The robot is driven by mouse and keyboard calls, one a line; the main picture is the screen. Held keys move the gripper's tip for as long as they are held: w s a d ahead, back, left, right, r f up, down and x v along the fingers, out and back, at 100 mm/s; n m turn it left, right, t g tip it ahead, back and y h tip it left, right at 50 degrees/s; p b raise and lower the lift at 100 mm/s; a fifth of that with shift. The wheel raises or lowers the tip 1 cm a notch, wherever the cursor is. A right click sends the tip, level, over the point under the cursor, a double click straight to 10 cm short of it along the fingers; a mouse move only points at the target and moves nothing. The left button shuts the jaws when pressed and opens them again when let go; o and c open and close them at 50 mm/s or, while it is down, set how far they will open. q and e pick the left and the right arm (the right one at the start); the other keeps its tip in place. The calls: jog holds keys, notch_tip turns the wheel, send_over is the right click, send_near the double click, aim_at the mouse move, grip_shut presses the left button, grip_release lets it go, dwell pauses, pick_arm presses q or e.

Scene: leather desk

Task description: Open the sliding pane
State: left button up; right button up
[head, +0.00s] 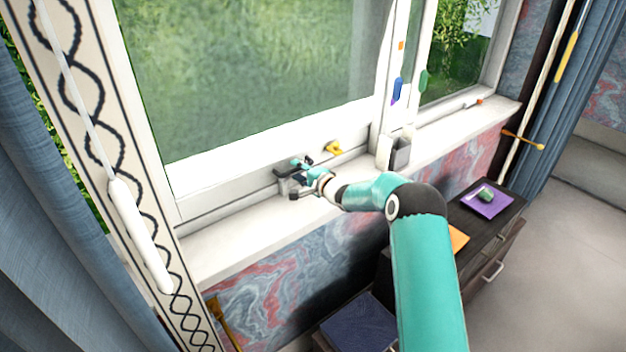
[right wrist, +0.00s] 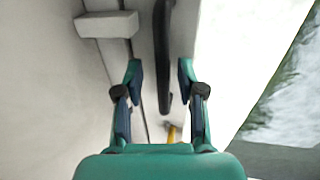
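The large window pane (head: 250,70) fills the upper left of the head view, in a white frame (head: 290,135). My right gripper (head: 292,178) is low at this frame, just above the sill. In the right wrist view its two fingers (right wrist: 160,68) are apart. A dark upright handle bar (right wrist: 164,50) shows between the fingers, nearer the right one; I cannot tell whether either touches it. In the head view the gripper mostly hides the handle. A yellow piece (head: 333,149) is on the lower frame to the right of the gripper. My left gripper is not in view.
The white sill (head: 235,238) runs below the window. A grey and white holder (head: 396,152) stands on it to the right. A dark cabinet (head: 505,222) with a purple tray (head: 487,204) stands below right. A blue curtain (head: 45,240) hangs at the left.

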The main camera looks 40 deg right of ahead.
jog(key=v, duration=1.1)
jog(key=shift+f, duration=0.1)
